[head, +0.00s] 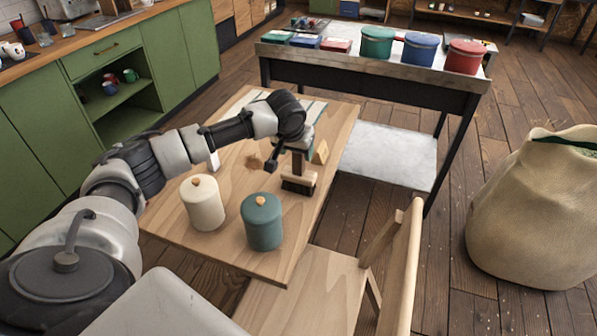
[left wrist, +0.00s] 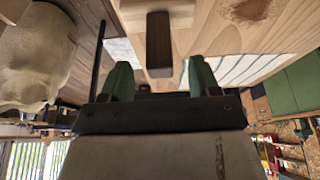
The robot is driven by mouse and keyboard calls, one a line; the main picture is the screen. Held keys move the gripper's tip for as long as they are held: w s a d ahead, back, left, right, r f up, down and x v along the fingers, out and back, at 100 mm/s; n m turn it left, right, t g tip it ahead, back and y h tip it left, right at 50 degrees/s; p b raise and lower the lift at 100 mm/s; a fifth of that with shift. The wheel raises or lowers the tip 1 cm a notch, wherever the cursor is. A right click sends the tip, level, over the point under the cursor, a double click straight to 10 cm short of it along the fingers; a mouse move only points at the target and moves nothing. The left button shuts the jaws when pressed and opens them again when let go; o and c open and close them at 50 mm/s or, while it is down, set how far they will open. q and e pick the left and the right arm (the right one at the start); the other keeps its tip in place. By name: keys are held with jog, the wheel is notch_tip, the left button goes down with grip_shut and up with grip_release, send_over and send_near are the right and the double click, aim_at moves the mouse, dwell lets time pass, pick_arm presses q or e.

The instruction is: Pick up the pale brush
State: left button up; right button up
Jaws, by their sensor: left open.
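The brush (head: 299,180) stands on the wooden table with its dark bristles down. It has a pale wooden block and a dark brown upright handle. My left gripper (head: 299,146) is above it, at the top of the handle, and partly hides it. In the left wrist view the brush's dark handle (left wrist: 158,40) points toward the gap between the green-padded fingers of my left gripper (left wrist: 160,72). The fingers are apart, with room on both sides of the handle, and I see no grip on it. My right gripper is not in view.
A cream canister (head: 203,204) and a teal canister (head: 262,223) stand close in front of the brush. A chair (head: 385,270) is at the table's near right, and a burlap sack (head: 535,215) stands farther right.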

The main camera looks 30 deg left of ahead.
aim_at(299, 170)
pick_arm(q)
jog(key=x, duration=0.4)
jog(key=shift+w, duration=0.25)
jog(key=shift+r, duration=0.15)
grip_shut()
